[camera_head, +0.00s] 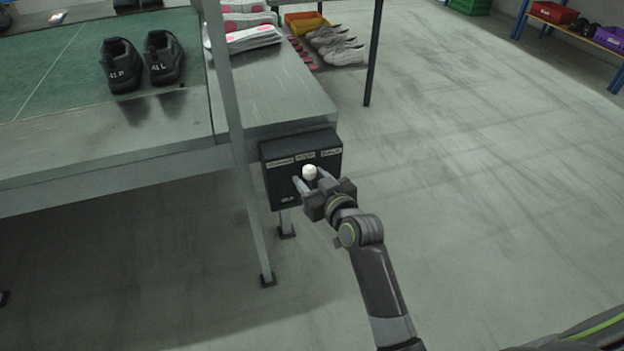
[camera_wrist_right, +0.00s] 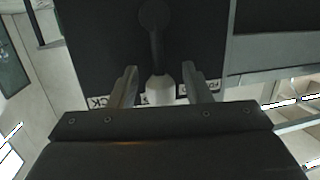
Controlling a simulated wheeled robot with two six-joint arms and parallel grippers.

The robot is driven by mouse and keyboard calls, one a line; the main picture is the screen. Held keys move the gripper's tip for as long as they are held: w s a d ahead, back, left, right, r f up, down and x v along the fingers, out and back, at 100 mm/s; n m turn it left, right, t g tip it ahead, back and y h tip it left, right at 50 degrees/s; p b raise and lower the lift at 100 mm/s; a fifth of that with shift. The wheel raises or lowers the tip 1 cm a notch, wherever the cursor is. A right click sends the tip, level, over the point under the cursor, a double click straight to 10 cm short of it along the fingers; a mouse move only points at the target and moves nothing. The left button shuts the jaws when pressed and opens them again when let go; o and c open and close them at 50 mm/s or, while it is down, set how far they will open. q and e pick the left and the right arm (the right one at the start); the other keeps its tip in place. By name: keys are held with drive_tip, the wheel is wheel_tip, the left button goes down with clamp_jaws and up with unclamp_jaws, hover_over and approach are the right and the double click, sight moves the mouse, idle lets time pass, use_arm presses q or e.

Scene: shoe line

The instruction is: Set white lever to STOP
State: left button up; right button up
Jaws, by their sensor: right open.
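The white lever knob (camera_head: 309,172) is on the front of a black control box (camera_head: 273,187) at the table's corner. The labels along the box's top edge look like FORWARD, STOP and BACK, blurred. The knob sits below the middle label. In the right wrist view, the knob (camera_wrist_right: 160,90) ends a dark stem that runs nearly straight toward the label row. My right gripper (camera_head: 310,180) is open, its fingers on either side of the knob. In the wrist view, gaps show between the knob and both fingers (camera_wrist_right: 160,88). My left gripper is out of view.
A metal table leg (camera_head: 250,200) stands just left of the box. Black shoes (camera_head: 142,62) stand on the green belt (camera_head: 40,60), and several pale shoes (camera_head: 338,45) are behind the box. The floor (camera_head: 480,170) to the right is clear.

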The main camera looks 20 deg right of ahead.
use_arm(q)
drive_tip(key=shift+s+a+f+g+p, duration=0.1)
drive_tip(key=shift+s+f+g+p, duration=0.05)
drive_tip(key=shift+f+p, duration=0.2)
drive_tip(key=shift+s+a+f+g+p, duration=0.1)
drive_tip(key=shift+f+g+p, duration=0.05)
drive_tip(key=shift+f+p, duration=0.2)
use_arm(e)
drive_tip(key=v, duration=1.7)
drive_tip(key=shift+s, duration=0.2)
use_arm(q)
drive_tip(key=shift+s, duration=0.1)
use_arm(e)
drive_tip(key=shift+d, duration=0.1)
